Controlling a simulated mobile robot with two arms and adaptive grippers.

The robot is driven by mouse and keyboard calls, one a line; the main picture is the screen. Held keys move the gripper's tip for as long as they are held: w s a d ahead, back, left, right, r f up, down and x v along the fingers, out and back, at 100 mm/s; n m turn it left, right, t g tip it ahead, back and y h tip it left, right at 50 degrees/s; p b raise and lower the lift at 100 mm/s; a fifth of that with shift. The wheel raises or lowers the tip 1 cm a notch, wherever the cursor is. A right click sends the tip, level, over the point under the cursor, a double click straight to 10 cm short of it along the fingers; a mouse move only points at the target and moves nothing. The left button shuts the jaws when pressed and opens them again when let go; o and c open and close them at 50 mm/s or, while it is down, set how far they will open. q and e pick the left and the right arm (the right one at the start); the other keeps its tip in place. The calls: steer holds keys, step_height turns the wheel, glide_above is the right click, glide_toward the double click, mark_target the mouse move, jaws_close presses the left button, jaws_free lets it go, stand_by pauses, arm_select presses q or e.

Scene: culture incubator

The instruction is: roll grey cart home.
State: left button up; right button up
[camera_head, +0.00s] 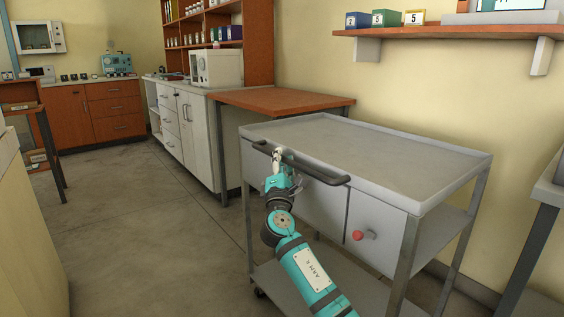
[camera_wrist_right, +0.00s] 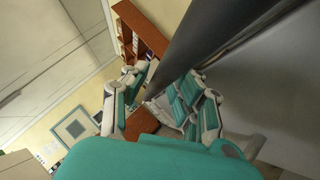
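The grey cart (camera_head: 345,150) stands in the middle right of the head view. It has a flat, empty, rimmed top, a drawer and a door with a red knob below, and a lower shelf. Its dark handle bar (camera_head: 326,178) runs along the near left side; the bar also crosses the right wrist view (camera_wrist_right: 215,38). My right gripper (camera_head: 280,157) is at the far half of the handle. My left gripper is out of view.
An orange-brown table (camera_head: 285,100) stands just behind the cart, beside white cabinets (camera_head: 190,130). A wall shelf (camera_head: 450,32) hangs above. Another grey-legged stand (camera_head: 535,235) is at the right edge. Open floor (camera_head: 150,225) lies left of the cart.

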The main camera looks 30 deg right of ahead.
steer(key=shift+w+d+r, duration=0.1)
steer(key=shift+w+d, duration=0.05)
steer(key=shift+w, duration=0.05)
jaws_close()
stand_by(0.3)
